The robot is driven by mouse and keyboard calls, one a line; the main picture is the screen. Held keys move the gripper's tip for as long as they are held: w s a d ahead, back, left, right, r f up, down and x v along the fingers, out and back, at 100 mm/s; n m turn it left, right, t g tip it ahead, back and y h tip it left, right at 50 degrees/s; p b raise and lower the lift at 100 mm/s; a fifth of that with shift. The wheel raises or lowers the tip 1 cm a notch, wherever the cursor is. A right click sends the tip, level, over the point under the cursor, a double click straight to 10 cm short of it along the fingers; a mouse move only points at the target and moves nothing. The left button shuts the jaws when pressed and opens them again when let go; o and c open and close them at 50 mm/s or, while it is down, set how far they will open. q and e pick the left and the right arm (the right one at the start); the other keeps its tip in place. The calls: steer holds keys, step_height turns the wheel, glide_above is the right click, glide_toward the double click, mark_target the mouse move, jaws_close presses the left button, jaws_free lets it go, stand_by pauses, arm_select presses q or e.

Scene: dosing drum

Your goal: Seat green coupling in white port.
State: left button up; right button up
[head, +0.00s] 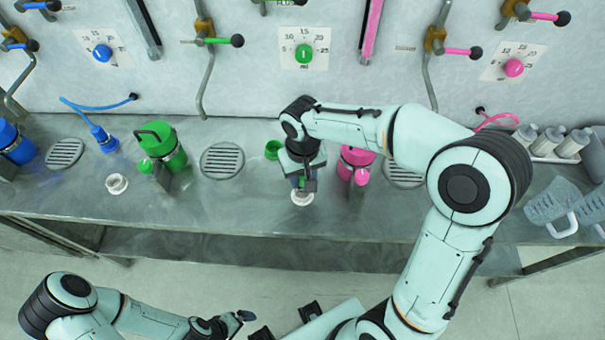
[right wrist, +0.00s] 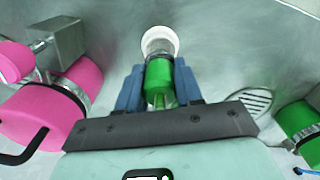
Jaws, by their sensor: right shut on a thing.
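My right gripper (head: 302,186) points down over the white port (head: 302,197) near the front of the steel bench. In the right wrist view its blue fingers (right wrist: 160,92) are shut on the green coupling (right wrist: 159,76). The coupling's metal nose (right wrist: 158,47) points at the white port (right wrist: 160,36) and overlaps its ring in the picture. I cannot tell whether the nose is inside the port or just above it. In the head view the gripper mostly hides the coupling. My left gripper (head: 243,316) is low in the head view, away from the bench, its jaws unclear.
A pink container (head: 356,160) stands close right of my right gripper. A green container (head: 165,145) and another white port (head: 116,184) are further left. A green ring (head: 273,150) lies behind the gripper. A round drain grate (head: 222,160) and bare bench lie between.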

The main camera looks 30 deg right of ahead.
arm_select(q)
steer(key=shift+s+f+b, duration=0.3)
steer(key=shift+f, duration=0.15)
arm_select(e)
steer(key=shift+f, duration=0.5)
stand_by(0.3)
arm_select(q)
steer(key=shift+s+f+b, duration=0.25)
steer(key=shift+f+b, duration=0.05)
steer(key=shift+f, duration=0.1)
arm_select(e)
steer(key=shift+f, duration=0.45)
steer(key=shift+f, duration=0.1)
arm_select(q)
steer(key=shift+s+f+b, duration=0.3)
steer(key=shift+f+b, duration=0.2)
steer(key=shift+f, duration=0.1)
arm_select(e)
steer(key=shift+f, duration=0.7)
steer(key=o, duration=1.2)
steer(key=shift+c, duration=0.2)
